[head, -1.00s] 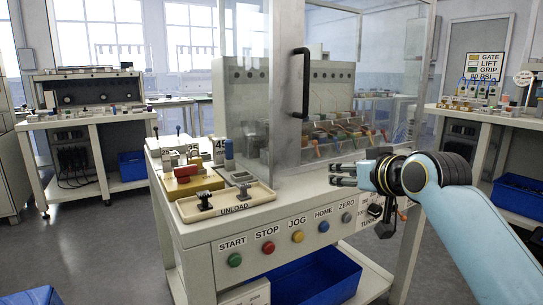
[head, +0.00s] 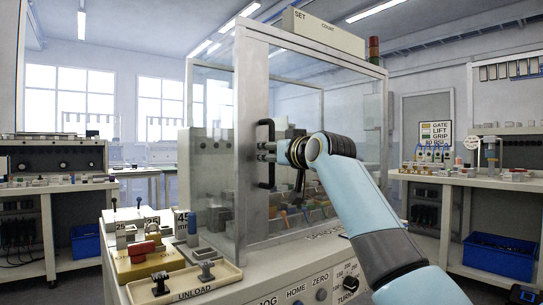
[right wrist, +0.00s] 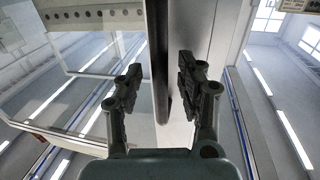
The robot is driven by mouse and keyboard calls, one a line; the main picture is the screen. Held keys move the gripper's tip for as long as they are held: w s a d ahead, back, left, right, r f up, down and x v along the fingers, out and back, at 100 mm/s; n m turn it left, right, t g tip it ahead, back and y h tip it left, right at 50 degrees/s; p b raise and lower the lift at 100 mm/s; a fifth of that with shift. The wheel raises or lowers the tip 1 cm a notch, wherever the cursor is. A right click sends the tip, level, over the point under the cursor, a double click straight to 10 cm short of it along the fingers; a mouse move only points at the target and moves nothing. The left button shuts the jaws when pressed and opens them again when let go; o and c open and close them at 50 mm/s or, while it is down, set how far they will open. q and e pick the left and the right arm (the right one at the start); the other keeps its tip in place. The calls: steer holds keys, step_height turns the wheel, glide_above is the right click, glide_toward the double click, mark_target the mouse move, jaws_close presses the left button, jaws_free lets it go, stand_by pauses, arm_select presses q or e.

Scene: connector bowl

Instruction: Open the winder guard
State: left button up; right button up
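The winder guard (head: 212,150) is a clear-panelled enclosure with a grey frame on the winder bench. It looks closed. Its black upright handle (head: 267,130) is on the grey front post. My right gripper (head: 264,152) is at the handle, at mid-height. In the right wrist view, the dark handle bar (right wrist: 158,50) runs between the two fingers of my right gripper (right wrist: 160,78). The fingers are apart, with gaps visible on both sides of the bar. In the head view the gripper hides part of the handle. My left gripper is not in view.
A cream UNLOAD tray (head: 187,290) and a yellow block with a red top (head: 137,256) sit at the bench's left front. A control panel (head: 300,292) faces the front below. Side benches (head: 490,185) stand to the right and left.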

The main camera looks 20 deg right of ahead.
steer(key=shift+w+a, duration=0.1)
steer(key=shift+w, duration=0.2)
jaws_close()
stand_by(0.5)
